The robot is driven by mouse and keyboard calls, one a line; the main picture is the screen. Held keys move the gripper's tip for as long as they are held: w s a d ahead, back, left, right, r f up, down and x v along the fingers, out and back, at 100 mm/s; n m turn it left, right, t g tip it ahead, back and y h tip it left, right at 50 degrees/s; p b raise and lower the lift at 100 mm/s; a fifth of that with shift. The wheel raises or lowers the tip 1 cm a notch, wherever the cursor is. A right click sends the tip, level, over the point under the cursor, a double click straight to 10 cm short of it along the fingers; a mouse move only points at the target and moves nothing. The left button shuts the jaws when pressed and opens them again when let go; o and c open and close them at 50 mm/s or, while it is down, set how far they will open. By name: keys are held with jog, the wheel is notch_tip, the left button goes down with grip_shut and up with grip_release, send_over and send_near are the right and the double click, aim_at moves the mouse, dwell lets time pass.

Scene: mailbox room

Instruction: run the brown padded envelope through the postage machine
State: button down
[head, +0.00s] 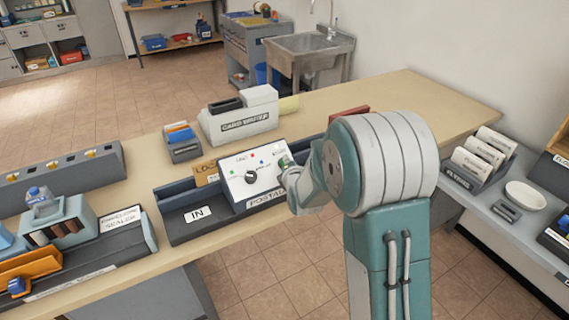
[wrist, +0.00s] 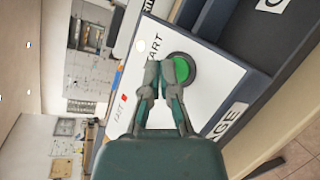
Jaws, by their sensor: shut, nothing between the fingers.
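The postage machine (head: 262,178) stands on the wooden counter, with an IN tray (head: 180,231) at its left and a white control panel with a black knob. My gripper (head: 286,166) is at the right part of this panel. In the wrist view my gripper (wrist: 160,68) is shut and empty, its fingertips beside or just over the green START button (wrist: 183,68). I cannot tell whether they touch it. The visible part of the IN tray looks empty. My arm hides much of the machine's right side. I cannot pick out the brown padded envelope with certainty.
An envelope sealer (head: 122,219) stands at the left, near an orange holder (head: 30,266). A card writer (head: 238,122) and a small card rack (head: 183,147) stand behind the machine. The far right of the counter (head: 430,105) is clear. A side shelf holds a white bowl (head: 525,195).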

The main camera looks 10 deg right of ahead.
jog(key=shift+r, duration=0.15)
jog(key=s+r, duration=0.1)
jog(key=r, duration=0.1)
jog(key=s+d+r, duration=0.1)
jog(key=r, duration=0.1)
jog(key=shift+s, duration=0.35)
dwell(0.7)
jog(key=s+r+m+g, duration=0.2)
jog(key=s+m+g, duration=0.1)
jog(key=s+m, duration=0.5)
jog(key=s+r+m+g, duration=0.3)
jog(key=s+m, duration=0.5)
jog(key=s, duration=0.7)
jog(key=s+r+m+g, duration=0.2)
jog(key=s+m+g, duration=0.2)
jog(key=s+m, duration=0.4)
jog(key=s, duration=0.4)
jog(key=shift+a+r, duration=0.15)
